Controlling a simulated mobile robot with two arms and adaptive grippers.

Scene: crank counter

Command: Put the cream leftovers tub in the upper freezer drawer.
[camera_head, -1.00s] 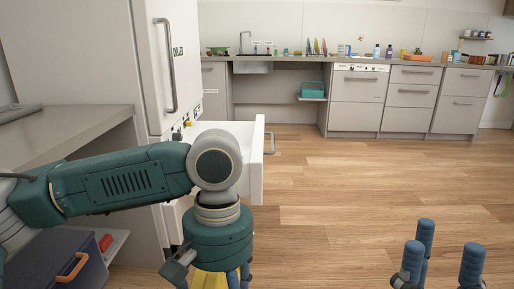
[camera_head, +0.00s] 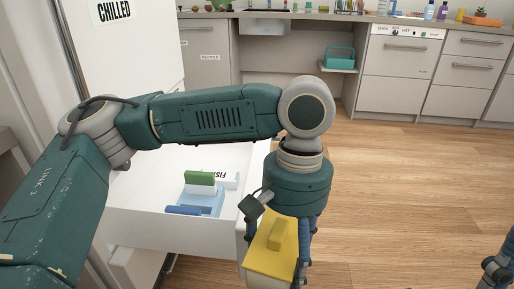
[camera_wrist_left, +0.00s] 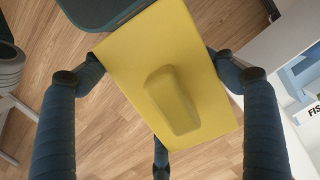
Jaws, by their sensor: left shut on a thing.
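My left gripper (camera_head: 278,245) is shut on a box-like tub with a yellow lid (camera_head: 270,248) and a raised yellow grip on top. The tub's sides show pale yellow. In the left wrist view the lid (camera_wrist_left: 155,115) lies between the blue fingers. The tub is held in front of an open white freezer drawer (camera_head: 180,225), near its right front corner and outside it. My left arm crosses over the drawer and hides part of it. My right gripper (camera_head: 498,268) shows only in part at the lower right edge.
In the drawer lie a light-blue container (camera_head: 205,200), a green-and-white block (camera_head: 200,182), a dark-blue piece (camera_head: 183,210) and a FISH label (camera_head: 228,178). The drawer's left and front floor is bare. The fridge door (camera_head: 120,60) reads CHILLED. Wooden floor is open to the right.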

